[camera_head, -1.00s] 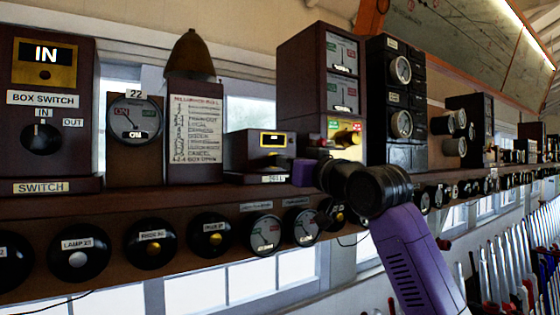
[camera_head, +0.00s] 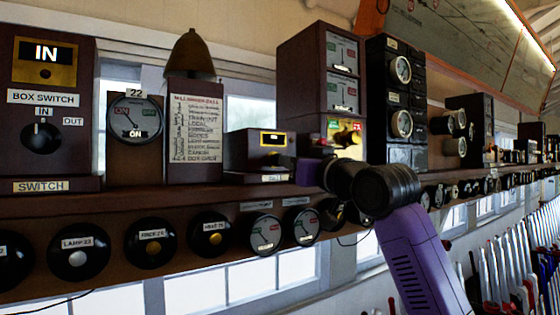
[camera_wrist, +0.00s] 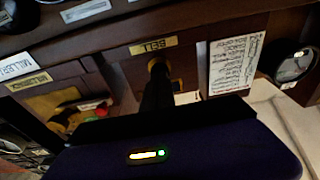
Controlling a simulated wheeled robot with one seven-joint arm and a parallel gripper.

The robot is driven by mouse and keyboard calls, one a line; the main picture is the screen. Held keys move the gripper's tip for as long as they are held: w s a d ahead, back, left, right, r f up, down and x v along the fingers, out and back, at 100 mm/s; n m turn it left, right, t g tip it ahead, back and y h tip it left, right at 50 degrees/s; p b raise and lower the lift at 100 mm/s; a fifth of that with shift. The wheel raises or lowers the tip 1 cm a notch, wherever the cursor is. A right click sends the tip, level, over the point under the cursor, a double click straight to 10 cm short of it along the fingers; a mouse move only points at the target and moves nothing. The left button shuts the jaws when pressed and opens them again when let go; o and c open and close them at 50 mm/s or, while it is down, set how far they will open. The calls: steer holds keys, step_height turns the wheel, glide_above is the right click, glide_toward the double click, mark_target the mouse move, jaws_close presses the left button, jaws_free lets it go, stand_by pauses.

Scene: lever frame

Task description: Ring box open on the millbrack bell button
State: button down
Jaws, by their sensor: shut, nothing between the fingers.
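The millbrack bell card (camera_head: 197,125) stands on the shelf in the head view, with a brass bell (camera_head: 190,55) on top. To its right is a low brown box (camera_head: 252,150) with a small label plate below its front. In the wrist view, turned over, this box (camera_wrist: 125,75) shows a yellow label plate (camera_wrist: 153,44). My gripper (camera_wrist: 157,72) is shut and empty, its dark fingers pointing at the box front just by the plate. In the head view only the purple gripper body (camera_head: 309,172) shows clearly.
Round plungers and dials (camera_head: 210,235) line the shelf front below. Lever handles (camera_head: 510,260) stand at lower right.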

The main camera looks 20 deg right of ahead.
steer(key=shift+s, duration=0.25)
stand_by(0.7)
steer(key=shift+w, duration=0.25)
stand_by(2.7)
steer(key=shift+s, duration=0.25)
stand_by(0.8)
steer(key=shift+w, duration=0.15)
steer(key=shift+w+a, duration=0.15)
steer(key=shift+w, duration=0.45)
steer(key=shift+s, duration=0.1)
steer(key=shift+s+d, duration=0.2)
steer(key=shift+s, duration=0.45)
stand_by(1.5)
